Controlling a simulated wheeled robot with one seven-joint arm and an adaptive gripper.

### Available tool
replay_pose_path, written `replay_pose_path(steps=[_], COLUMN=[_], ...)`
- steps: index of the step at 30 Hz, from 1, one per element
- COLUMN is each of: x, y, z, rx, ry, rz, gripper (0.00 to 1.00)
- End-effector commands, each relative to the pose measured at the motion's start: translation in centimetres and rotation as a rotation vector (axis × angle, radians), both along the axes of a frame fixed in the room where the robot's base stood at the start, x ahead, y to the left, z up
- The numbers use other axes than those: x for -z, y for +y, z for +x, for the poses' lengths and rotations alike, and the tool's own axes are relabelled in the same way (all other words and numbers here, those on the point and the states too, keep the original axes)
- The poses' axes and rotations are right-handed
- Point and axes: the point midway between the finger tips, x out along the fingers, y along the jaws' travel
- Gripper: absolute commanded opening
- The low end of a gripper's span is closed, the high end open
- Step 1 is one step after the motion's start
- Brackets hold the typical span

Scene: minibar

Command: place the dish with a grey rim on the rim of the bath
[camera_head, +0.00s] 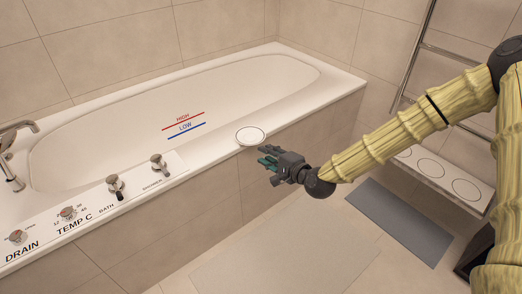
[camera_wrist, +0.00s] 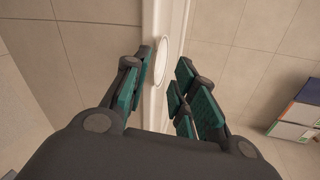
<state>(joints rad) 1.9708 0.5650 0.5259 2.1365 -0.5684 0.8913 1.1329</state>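The dish (camera_head: 251,136), a flat white disc with a thin grey rim, lies on the near rim of the bath (camera_head: 205,150), right of the shower knob. It also shows in the wrist view (camera_wrist: 161,50), beyond and between my fingertips. My gripper (camera_head: 268,159) is open and empty, just in front and slightly right of the dish, outside the bath's edge. In the wrist view, its green-padded fingers (camera_wrist: 164,72) stand apart with nothing between them. The gripper looks apart from the dish.
Knobs (camera_head: 115,186) and a tap (camera_head: 12,150) occupy the left of the rim. The rim to the right of the dish is clear. A white ledge (camera_head: 480,203) with round outlines, a towel rail (camera_head: 412,60) and a grey floor mat (camera_head: 400,222) are at the right.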

Motion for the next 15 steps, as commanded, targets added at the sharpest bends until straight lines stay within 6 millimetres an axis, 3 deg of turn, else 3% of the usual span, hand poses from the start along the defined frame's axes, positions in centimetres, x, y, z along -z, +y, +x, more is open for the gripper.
replay_pose_path(steps=[12,15], x=[-0.4,0.7], y=[-0.9,-0.7], z=[-1.2,-1.9], rx=[0.0,-0.011], ry=[0.0,0.012], rz=[-0.002,-0.026], gripper=[0.27,0.27])
